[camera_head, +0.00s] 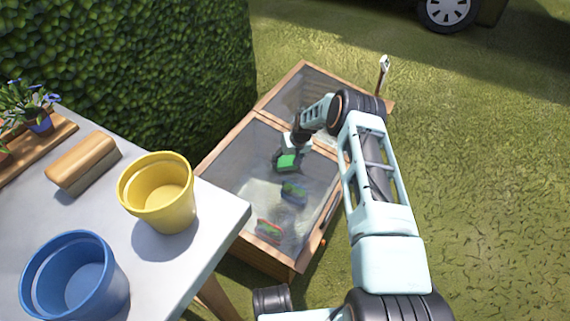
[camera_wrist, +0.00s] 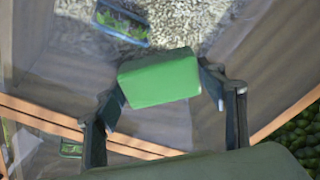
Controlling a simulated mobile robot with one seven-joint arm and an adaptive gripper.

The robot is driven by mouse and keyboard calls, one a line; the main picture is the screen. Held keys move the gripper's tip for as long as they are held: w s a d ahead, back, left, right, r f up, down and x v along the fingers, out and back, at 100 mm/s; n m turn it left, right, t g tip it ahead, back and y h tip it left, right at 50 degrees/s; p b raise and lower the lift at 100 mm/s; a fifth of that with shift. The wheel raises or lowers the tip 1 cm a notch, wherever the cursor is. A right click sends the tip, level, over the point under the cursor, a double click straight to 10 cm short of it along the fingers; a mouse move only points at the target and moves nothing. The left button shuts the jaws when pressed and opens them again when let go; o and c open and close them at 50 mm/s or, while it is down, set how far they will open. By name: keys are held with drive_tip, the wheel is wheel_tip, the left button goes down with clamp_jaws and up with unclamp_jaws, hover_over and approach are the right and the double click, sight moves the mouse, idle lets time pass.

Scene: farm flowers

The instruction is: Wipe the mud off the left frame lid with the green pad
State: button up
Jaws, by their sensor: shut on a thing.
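The green pad (camera_head: 287,162) is held in my gripper (camera_head: 289,154) over the glass of the left frame lid (camera_head: 236,160), towards its right upper part. In the wrist view the pad (camera_wrist: 160,80) sits between the two dark fingers of my gripper (camera_wrist: 165,92), slightly tilted. I cannot tell whether it touches the glass. The lid's glass (camera_wrist: 75,65) and wooden edge also show there. No clear mud patch stands out; the glass looks hazy, with pale gravel visible through it.
A second frame lid (camera_head: 290,90) lies beyond. Planted trays (camera_head: 294,192) show under the glass. A table (camera_head: 225,215) at left holds a yellow pot (camera_head: 160,190), a blue pot (camera_head: 75,280) and a wooden block (camera_head: 83,162). A hedge (camera_head: 150,60) borders the back; grass lies right.

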drive_tip(key=shift+w+p+v, duration=0.2)
drive_tip(key=shift+p+v, duration=0.8)
drive_tip(key=shift+v, duration=0.45)
drive_tip(key=shift+w+p+v, duration=0.2)
drive_tip(key=shift+p+v, duration=0.75)
drive_tip(key=shift+v, duration=0.55)
drive_tip(key=shift+r, duration=0.2)
drive_tip(key=shift+w+p+v, duration=0.2)
drive_tip(key=shift+p+v, duration=0.75)
drive_tip(key=shift+v, duration=0.45)
drive_tip(key=shift+a+r, duration=0.1)
